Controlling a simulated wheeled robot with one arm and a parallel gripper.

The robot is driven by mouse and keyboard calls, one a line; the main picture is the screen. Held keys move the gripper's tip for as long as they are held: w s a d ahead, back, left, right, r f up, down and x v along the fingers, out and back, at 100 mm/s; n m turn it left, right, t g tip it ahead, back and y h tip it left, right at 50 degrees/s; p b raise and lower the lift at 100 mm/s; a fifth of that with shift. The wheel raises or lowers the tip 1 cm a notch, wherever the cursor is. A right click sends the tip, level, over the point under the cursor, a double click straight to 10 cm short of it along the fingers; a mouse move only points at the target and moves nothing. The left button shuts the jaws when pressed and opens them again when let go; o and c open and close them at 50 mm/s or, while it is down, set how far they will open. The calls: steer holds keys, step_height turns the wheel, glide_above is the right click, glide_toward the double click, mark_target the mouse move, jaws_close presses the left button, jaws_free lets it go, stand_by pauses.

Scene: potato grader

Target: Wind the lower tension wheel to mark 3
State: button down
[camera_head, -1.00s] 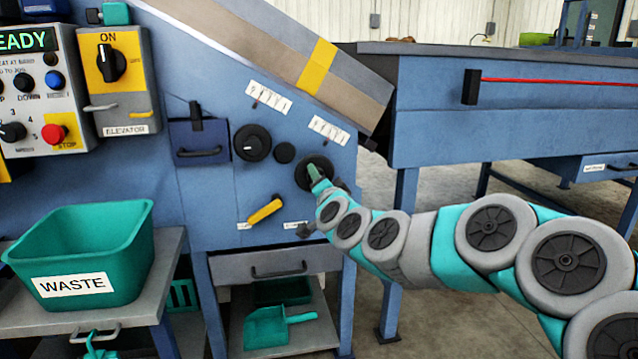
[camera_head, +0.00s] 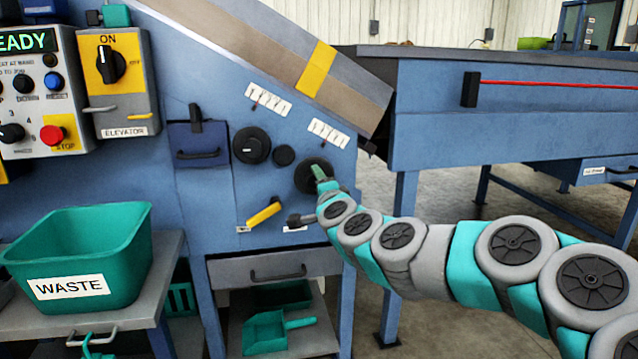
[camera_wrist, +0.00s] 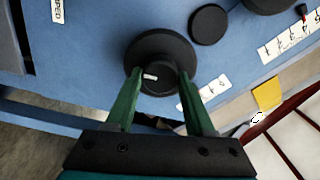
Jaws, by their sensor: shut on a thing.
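The lower tension wheel (camera_head: 306,180) is a round black handwheel on the sloping blue panel, low and right of a larger-looking black wheel (camera_head: 251,145). My gripper (camera_wrist: 160,80) has its two green fingers on either side of the wheel's raised black hub, shut on it. The hub carries a short white mark, visible in the wrist view. A white scale plate (camera_head: 328,132) with a small red pointer is above the lower wheel; its figures are too small to read. In the wrist view my right finger partly hides this plate (camera_wrist: 214,88).
A small black knob (camera_head: 284,155) sits between the wheels. A yellow lever (camera_head: 265,212) is below left. The teal waste bin (camera_head: 80,258) stands at left, and a blue table frame (camera_head: 490,110) is at right. Open floor lies under my arm.

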steer(key=shift+f, duration=0.15)
steer(key=shift+c, duration=1.3)
jaws_free()
steer(key=v, duration=0.8)
steer(key=shift+a, duration=0.1)
